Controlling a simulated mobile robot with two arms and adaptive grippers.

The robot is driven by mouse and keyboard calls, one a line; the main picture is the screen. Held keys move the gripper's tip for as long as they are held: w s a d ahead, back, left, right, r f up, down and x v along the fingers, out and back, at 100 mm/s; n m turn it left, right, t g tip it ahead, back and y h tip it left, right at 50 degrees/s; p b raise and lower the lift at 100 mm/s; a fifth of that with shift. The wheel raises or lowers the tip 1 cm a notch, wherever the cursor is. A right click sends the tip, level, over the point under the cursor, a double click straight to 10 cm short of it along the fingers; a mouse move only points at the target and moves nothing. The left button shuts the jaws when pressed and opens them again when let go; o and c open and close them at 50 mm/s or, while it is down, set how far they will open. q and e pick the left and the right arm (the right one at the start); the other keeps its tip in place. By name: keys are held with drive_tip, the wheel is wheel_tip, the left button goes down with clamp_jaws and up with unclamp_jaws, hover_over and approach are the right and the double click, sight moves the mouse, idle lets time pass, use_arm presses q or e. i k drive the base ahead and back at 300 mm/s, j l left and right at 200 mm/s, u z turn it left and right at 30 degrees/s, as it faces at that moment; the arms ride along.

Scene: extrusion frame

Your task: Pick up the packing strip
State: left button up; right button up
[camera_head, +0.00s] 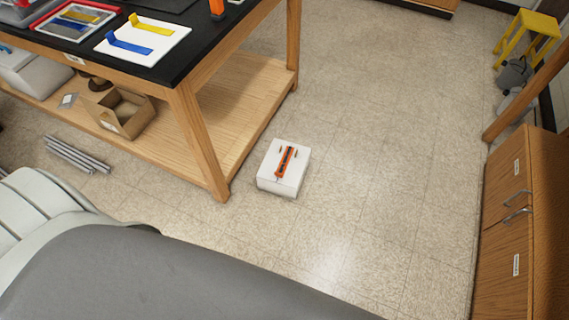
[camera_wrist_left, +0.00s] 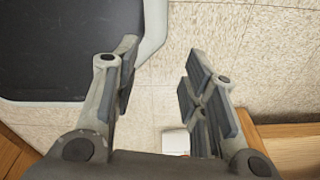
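I cannot tell for sure which thing is the packing strip. A white block (camera_head: 280,180) on the floor carries an orange and black strip-like piece (camera_head: 287,161) on its top, with small orange bits beside it. On the black table top lie a bent blue strip (camera_head: 129,45) and a bent yellow strip (camera_head: 150,25), both on a white sheet (camera_head: 165,41). My left gripper (camera_wrist_left: 161,78) is open and empty in the left wrist view, above the floor. A white thing (camera_wrist_left: 176,142), possibly the block, shows partly behind its right finger. My right gripper is not in view.
The wooden table (camera_head: 190,130) has a lower shelf with an open cardboard box (camera_head: 130,125). Grey metal bars (camera_head: 76,155) lie on the floor at left. A wooden cabinet (camera_head: 500,240) and yellow stool (camera_head: 525,40) stand at right.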

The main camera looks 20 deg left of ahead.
sight(280, 171)
drive_tip(key=i+u, duration=0.2)
drive_tip(key=u, duration=0.3)
drive_tip(key=i+l+u, duration=0.15)
drive_tip(key=u, duration=0.3)
